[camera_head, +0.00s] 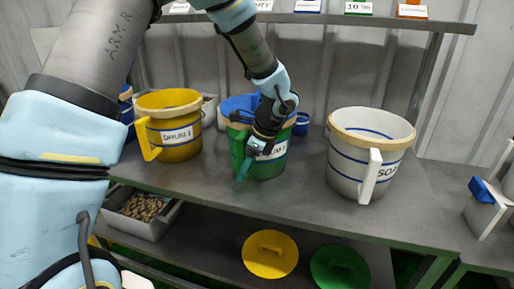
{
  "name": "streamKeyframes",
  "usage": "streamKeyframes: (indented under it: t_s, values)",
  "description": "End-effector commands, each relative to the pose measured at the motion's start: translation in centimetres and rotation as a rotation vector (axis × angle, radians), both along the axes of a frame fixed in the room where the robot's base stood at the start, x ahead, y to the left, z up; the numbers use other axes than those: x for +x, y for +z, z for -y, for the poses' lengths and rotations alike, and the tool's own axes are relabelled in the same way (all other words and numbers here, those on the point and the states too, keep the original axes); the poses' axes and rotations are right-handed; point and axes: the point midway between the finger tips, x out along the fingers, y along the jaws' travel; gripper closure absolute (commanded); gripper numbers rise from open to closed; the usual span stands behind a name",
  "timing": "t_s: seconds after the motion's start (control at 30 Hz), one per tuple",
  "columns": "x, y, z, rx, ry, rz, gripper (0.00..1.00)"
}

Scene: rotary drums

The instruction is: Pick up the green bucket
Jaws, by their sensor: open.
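The green bucket (276,167) stands upright on the grey shelf, between a yellow bucket and a white one. My gripper (247,172) is in front of the bucket's left side, pointing down at a green handle. My arm and gripper hide part of the bucket's front and rim. The fingers are small and dark here, and I cannot tell whether they touch the handle. The jaws are open.
The yellow bucket (176,139) stands left and the white bucket (345,150) right, both handled. A blue cup (301,124) is behind. Below are a bin (119,201) of brown pieces, a yellow lid (270,254) and a green lid (340,269). Bare shelf lies in front.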

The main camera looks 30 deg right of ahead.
Motion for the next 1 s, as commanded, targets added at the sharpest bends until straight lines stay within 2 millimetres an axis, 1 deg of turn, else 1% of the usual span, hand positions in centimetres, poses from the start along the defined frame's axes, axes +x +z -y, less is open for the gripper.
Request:
streamKeyframes:
  t_s: [0.03,0.13,0.37,0.47,0.9,0.93,1.0]
  values:
    - [0.14,-0.5,-0.25,0.003,-0.001,-0.002,0.38]
    - [0.3,-1.18,-0.43,0.001,-0.001,-0.001,0.38]
    - [0.36,-1.35,-0.44,0.001,0.0,0.001,0.38]
    - [0.36,-1.34,-0.43,0.001,-0.001,0.0,0.48]
    - [0.34,-1.3,-0.42,0.001,-0.001,0.0,0.97]
    - [0.34,-1.3,-0.42,0.001,-0.001,0.0,1.0]
    - [0.33,-1.3,-0.43,0.001,-0.001,0.0,1.0]
